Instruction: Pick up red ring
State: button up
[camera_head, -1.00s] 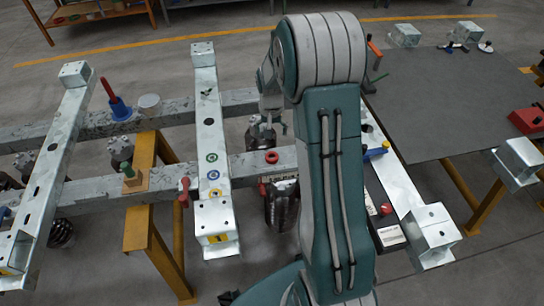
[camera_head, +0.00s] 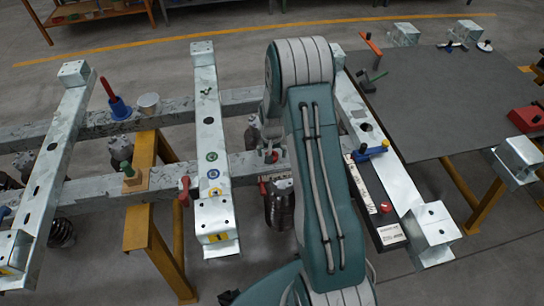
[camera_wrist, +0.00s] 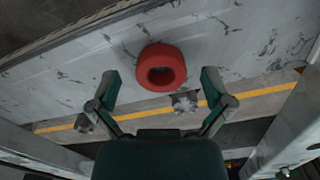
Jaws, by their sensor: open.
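The red ring (camera_wrist: 162,68) lies flat on a grey, streaked metal beam. In the wrist view it is just beyond and between the fingertips of my gripper (camera_wrist: 160,84). The two fingers are spread wide, one on each side, with a gap to the ring. In the head view my gripper (camera_head: 268,145) is over the beam at the ring's place, and only a small red part of the ring (camera_head: 274,156) shows. My arm and gripper hide the rest of it.
A galvanized crossbar (camera_head: 210,130) stands left of my gripper. Another crossbar (camera_head: 385,170) is to the right, with a blue tool (camera_head: 372,153) on it. A red-handled tool (camera_head: 184,188) is at the beam's front. A dark grey tabletop (camera_head: 460,100) extends to the right.

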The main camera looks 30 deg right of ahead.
jog(key=shift+a+f, duration=0.15)
jog(key=c, duration=1)
